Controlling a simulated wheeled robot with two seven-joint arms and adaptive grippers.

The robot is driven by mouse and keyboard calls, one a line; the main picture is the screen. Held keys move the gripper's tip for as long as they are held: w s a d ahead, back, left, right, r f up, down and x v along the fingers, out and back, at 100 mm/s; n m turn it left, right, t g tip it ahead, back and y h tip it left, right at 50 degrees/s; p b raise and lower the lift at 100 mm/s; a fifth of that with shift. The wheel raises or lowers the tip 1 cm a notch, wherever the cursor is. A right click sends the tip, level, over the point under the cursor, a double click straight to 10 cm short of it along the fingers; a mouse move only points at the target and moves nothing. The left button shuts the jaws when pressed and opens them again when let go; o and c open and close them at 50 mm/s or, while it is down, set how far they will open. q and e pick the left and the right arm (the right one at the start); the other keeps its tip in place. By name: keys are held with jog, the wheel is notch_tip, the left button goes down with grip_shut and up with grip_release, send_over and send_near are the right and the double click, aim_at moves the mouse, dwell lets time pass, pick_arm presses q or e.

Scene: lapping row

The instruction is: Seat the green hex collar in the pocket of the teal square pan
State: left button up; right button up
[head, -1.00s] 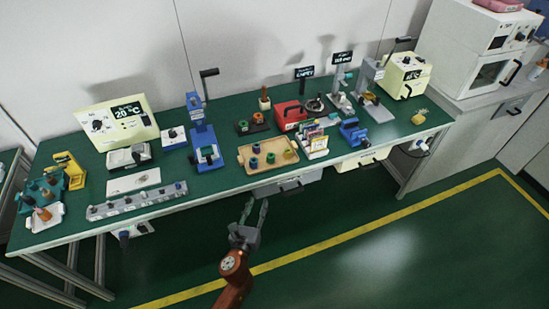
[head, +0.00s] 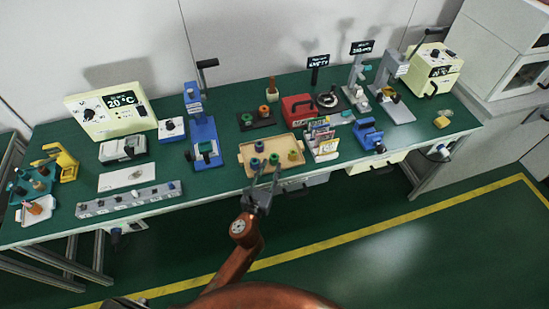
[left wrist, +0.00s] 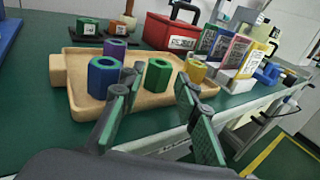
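A purple collar (left wrist: 115,48) stands behind the blue one. My left gripper (left wrist: 160,88) is open and empty, its fingers at the tray's front side with the green collar beyond the gap between them. In the head view my left gripper (head: 266,170) is at the tray's front edge (head: 246,174). My right gripper is not in view.
Card holders (head: 323,142) stand right of the tray, with a blue vise (head: 368,133) beyond. A blue press (head: 201,125) stands to its left. A red box (head: 298,108) is behind. Bare green bench shows around the tray.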

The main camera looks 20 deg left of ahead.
aim_at(272, 161)
pick_arm(q)
jog(key=w, duration=0.3)
jog(key=w+b, duration=0.1)
jog(key=w, duration=0.1)
jog(key=shift+w+f, duration=0.2)
jog(key=shift+f, duration=0.05)
jog(key=shift+a, duration=0.1)
grip_shut()
